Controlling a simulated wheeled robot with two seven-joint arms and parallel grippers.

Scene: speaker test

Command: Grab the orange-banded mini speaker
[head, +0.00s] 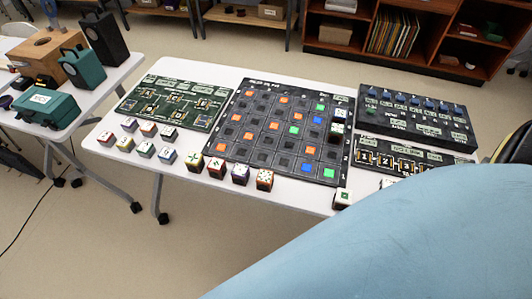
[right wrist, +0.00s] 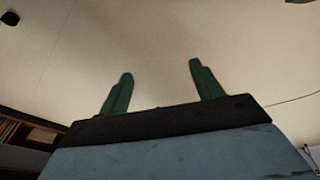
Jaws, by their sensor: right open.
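Several small cubes, which may be the mini speakers, stand in rows on the white table's near side in the head view. The rightmost cube of the larger near row (head: 264,180) has orange-brown edging and a dotted pale top; it is the closest match to an orange band, but it is too small to be sure. My right gripper (right wrist: 160,68) shows in the right wrist view with its two green fingers apart and nothing between them. No cube shows in that view. My left gripper is in neither view.
A black grid board (head: 262,157) with coloured squares lies mid-table, with a green circuit board (head: 160,104) to its left and a dark panel (head: 440,128) to its right. My pale blue arm hides the lower right. A left table (head: 105,85) holds several boxes.

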